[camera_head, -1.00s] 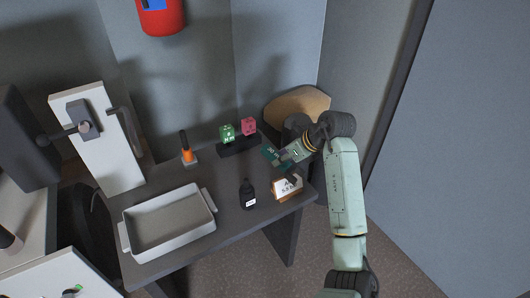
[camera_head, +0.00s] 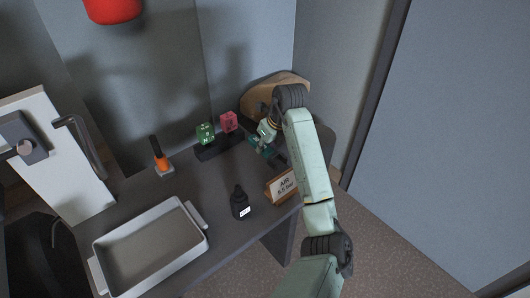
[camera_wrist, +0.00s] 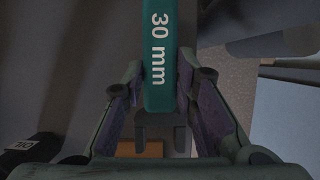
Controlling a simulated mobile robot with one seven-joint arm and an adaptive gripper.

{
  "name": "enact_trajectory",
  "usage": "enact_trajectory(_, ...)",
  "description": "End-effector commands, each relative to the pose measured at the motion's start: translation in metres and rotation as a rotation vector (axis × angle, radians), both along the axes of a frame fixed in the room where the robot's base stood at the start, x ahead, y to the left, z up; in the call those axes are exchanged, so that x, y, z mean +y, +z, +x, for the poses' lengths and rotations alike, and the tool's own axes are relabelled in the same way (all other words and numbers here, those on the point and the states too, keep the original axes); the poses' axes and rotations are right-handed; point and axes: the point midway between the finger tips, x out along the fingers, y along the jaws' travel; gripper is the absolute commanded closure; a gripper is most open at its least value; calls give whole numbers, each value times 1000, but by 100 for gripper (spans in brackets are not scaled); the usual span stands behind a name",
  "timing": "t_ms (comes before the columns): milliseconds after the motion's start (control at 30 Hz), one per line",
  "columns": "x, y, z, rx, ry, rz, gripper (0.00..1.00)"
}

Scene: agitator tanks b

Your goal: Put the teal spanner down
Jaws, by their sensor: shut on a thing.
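The teal spanner (camera_wrist: 160,50), marked "30 mm", runs up the middle of the wrist view between the fingers of my gripper (camera_wrist: 160,88). My gripper is shut on it. In the head view, my gripper (camera_head: 265,137) is over the back right of the dark table (camera_head: 228,229), and part of the spanner (camera_head: 258,147) shows just below it. My arm hides the rest of the spanner there. I cannot tell whether the spanner touches the table top.
A green block (camera_head: 205,134) and a pink block (camera_head: 229,122) stand on a dark base left of my gripper. A sign (camera_head: 282,187), a black bottle (camera_head: 240,203), an orange-handled tool (camera_head: 160,155) and a grey tray (camera_head: 150,246) are also on the table. Its middle has bare room.

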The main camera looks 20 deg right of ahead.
Motion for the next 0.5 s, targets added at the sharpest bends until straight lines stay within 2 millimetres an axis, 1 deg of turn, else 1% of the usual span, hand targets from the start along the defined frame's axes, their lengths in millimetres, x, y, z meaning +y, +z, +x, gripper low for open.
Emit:
enact_trajectory(67, 0, -6, 0, 1, 0, 1, 100)
enact_trajectory(233, 0, -30, -1, 2, 0, 2, 100)
enact_trajectory(300, 0, -35, 0, -2, 0, 1, 100)
enact_trajectory(500, 0, -37, 0, -2, 1, -1, 100)
